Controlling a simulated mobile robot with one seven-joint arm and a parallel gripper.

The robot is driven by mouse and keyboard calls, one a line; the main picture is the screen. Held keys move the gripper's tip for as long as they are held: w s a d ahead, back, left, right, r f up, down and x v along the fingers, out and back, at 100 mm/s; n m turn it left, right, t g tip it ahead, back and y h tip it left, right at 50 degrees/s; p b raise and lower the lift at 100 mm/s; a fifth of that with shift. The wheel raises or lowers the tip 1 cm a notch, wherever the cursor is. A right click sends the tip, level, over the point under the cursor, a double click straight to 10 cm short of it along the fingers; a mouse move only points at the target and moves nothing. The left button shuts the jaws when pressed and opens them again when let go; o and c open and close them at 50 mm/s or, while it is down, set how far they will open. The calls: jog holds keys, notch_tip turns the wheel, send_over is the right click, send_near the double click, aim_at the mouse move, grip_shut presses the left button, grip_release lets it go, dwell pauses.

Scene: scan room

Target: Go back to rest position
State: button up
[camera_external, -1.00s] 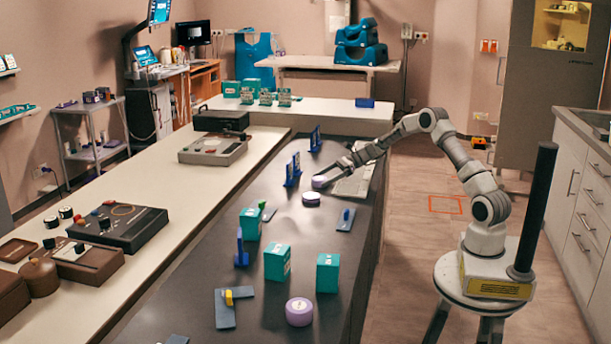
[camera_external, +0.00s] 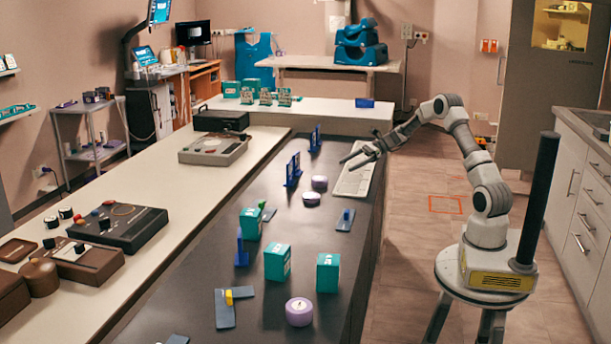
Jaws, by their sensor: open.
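My gripper (camera_external: 352,161) is open and empty, with its fingers spread. It hovers above the pale sheet or keyboard-like panel (camera_external: 354,180) at the right edge of the dark counter (camera_external: 215,260). Two purple-and-white round rolls, one (camera_external: 319,182) and another (camera_external: 311,199) just in front of it, sit on the counter to the left of and below my gripper. They are apart from my fingers. My arm bends up and back to its base on the round stand at the right.
Teal boxes (camera_external: 277,262), a purple-white roll (camera_external: 299,312), blue upright holders (camera_external: 292,170) and a flat grey-blue piece with a yellow part (camera_external: 226,309) stand on the counter. A white cabinet row (camera_external: 585,190) is at the right. The floor (camera_external: 420,240) between is clear.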

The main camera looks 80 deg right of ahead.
jog(key=s+a+r+n+g+p, duration=0.1)
jog(key=s+a+r+n+g, duration=0.1)
jog(key=a+r+n, duration=0.5)
jog(key=s+a+r+n+g+h+p, duration=0.1)
jog(key=s+a+r+n+g+p, duration=0.15)
jog(key=a, duration=0.95)
jog(key=s+a+r+n+g+p, duration=0.1)
jog(key=s+a+r+n+g, duration=0.2)
jog(key=a+r+n, duration=0.45)
jog(key=s+a+n+h+p, duration=0.1)
jog(key=s+a+n+h, duration=0.1)
jog(key=s+a+n, duration=0.55)
jog(key=s+f+n+t+h+b, duration=0.2)
jog(key=s+f+n+h+b, duration=0.3)
jog(key=s, duration=0.7)
notch_tip(320, 180, up, 17)
jog(key=p, duration=1.7)
jog(key=shift+s+y, duration=0.2)
jog(key=shift+y, duration=0.1)
jog(key=shift+a, duration=0.15)
